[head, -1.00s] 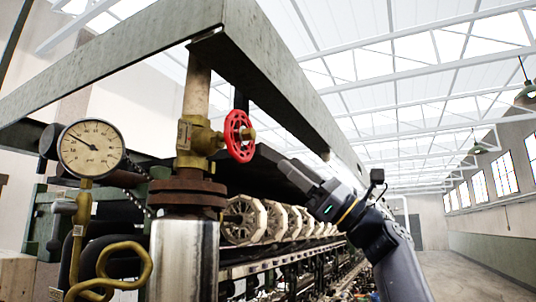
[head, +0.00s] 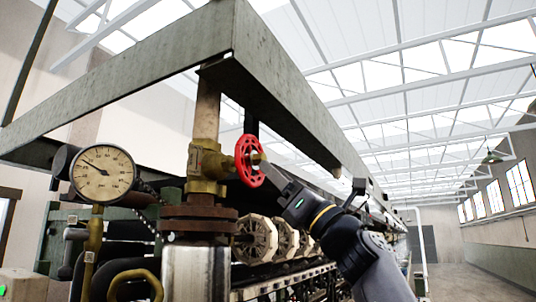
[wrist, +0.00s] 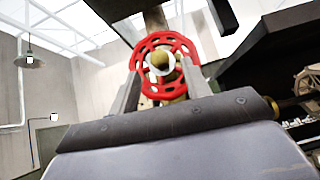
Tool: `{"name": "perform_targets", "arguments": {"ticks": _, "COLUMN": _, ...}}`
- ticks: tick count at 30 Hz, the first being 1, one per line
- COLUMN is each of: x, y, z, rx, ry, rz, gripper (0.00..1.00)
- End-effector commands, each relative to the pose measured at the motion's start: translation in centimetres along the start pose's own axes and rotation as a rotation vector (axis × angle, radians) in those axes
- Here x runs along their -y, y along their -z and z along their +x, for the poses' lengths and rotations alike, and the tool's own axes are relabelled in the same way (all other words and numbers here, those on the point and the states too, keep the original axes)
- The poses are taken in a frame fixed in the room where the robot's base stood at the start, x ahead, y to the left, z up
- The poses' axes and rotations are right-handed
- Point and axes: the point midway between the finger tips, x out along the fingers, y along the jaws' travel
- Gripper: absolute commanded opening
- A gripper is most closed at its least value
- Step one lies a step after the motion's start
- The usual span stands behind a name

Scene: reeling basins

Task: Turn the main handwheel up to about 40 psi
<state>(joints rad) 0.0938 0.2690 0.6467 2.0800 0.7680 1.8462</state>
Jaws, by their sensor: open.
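The red spoked handwheel (head: 249,160) stands upright on the right side of a brass valve (head: 207,165) on a vertical pipe. In the wrist view the handwheel (wrist: 166,50) is seen face-on with a brass hub at its centre. My gripper (head: 266,174) is right at the wheel's right side in the head view. In the wrist view my gripper (wrist: 161,70) is open, one finger on each side of the wheel; I cannot tell if they touch it. The round white gauge (head: 102,174) has its needle pointing up and left; its numbers are too small to read surely.
A grey steel beam frame (head: 130,75) runs above the valve and my arm. A rusty flange (head: 198,219) sits below the valve. Reeling machinery with pale wheels (head: 256,238) stands behind. Open floor (head: 480,283) lies to the right.

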Motion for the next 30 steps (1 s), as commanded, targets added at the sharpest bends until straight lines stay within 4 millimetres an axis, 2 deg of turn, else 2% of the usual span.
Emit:
{"name": "perform_targets", "arguments": {"ticks": 1, "x": -0.1, "y": -0.2, "z": 1.2, "rx": 0.0, "ry": -0.003, "rz": 0.002, "gripper": 0.45}}
{"name": "perform_targets", "arguments": {"ticks": 6, "x": 0.0, "y": -0.1, "z": 2.9, "rx": 0.0, "ry": -0.002, "rz": 0.001, "gripper": 0.45}}
{"name": "perform_targets", "arguments": {"ticks": 19, "x": 0.0, "y": 0.0, "z": 3.4, "rx": 0.0, "ry": 0.0, "rz": -0.001, "gripper": 0.45}}
{"name": "perform_targets", "arguments": {"ticks": 30, "x": 0.0, "y": 0.0, "z": 3.4, "rx": 0.0, "ry": 0.0, "rz": 0.0, "gripper": 0.15}}
